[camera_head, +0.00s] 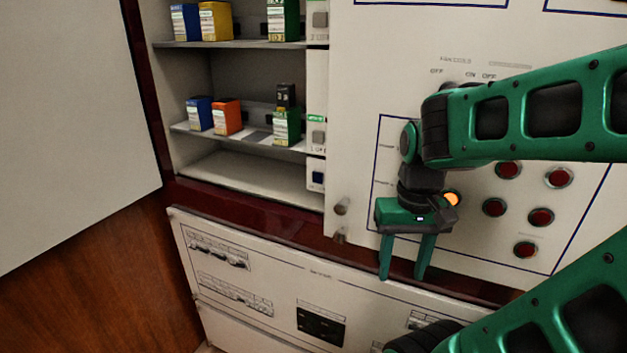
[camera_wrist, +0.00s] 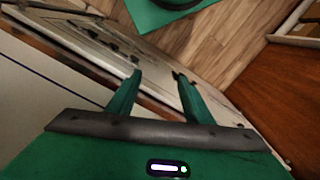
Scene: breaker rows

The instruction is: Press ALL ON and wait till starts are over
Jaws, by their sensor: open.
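My gripper (camera_head: 402,278) hangs in front of the white panel (camera_head: 358,90) with its two green fingers pointing down. The fingers are apart with nothing between them; they also show in the wrist view (camera_wrist: 157,74). The panel carries several red round buttons, one of them at its lower right (camera_head: 541,217). A lit orange button (camera_head: 452,199) shows just right of my gripper's body. I cannot read which button is ALL ON. My arm hides part of the panel, including some of its controls.
Left of the panel, open shelves (camera_head: 240,165) hold a blue block (camera_head: 199,113), an orange block (camera_head: 227,117) and a green block (camera_head: 287,127). A lower white panel (camera_head: 270,295) has sockets and switches. A knob (camera_head: 341,206) juts out near the panel's left edge.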

